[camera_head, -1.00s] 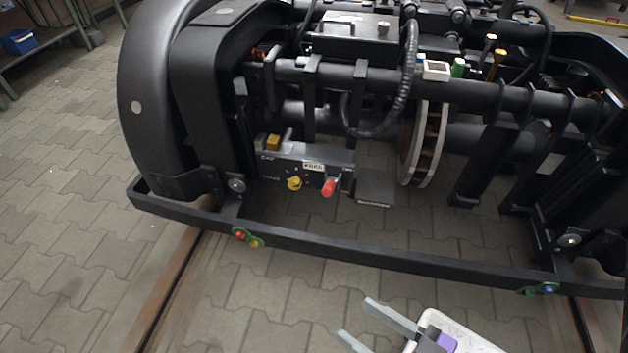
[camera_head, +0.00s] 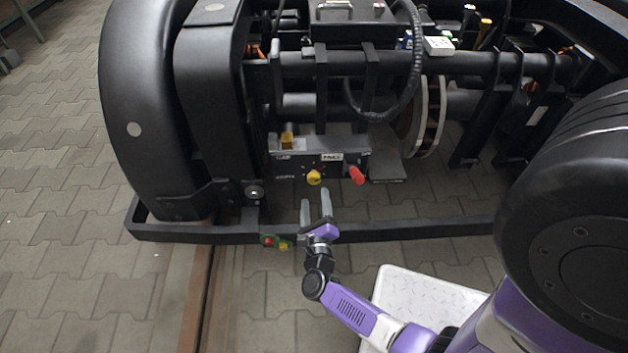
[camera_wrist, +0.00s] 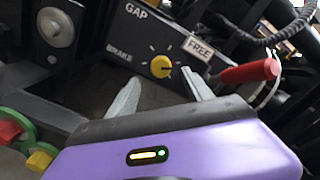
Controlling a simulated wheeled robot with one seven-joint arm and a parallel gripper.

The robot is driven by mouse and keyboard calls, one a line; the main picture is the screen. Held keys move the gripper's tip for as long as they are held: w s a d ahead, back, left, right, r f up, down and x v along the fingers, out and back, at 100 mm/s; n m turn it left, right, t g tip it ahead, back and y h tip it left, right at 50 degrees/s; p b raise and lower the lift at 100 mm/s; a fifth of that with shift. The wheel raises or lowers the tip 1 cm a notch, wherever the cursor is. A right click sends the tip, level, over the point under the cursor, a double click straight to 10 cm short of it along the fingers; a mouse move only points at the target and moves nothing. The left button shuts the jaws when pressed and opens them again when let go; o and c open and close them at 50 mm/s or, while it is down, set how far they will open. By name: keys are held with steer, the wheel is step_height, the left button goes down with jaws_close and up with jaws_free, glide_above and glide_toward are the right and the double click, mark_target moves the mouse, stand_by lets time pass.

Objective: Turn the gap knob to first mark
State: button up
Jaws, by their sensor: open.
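The gap knob is a round yellow knob (camera_head: 314,177) on the front of a dark control box (camera_head: 345,160). In the wrist view the yellow knob (camera_wrist: 160,66) has short pale marks around it, and the box carries GAP, BRAKE and FREE labels. My gripper (camera_head: 315,199) is open and empty, just in front of and below the knob in the head view. In the wrist view the knob shows just beyond and between the two fingertips (camera_wrist: 162,82), with a gap to each finger. I cannot tell the knob's exact setting.
A red handle (camera_wrist: 250,72) sticks out close to the right finger; it also shows in the head view (camera_head: 357,175). A yellow block (camera_head: 287,140) sits atop the box. A black frame bar (camera_head: 400,229) with red and yellow buttons (camera_head: 268,241) runs below.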

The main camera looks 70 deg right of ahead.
mark_target(315, 181)
steer(key=shift+w+d+f, duration=0.1)
steer(key=shift+d, duration=0.4)
steer(key=shift+b+x, duration=1.2)
steer(key=shift+x, duration=2.3)
jaws_close()
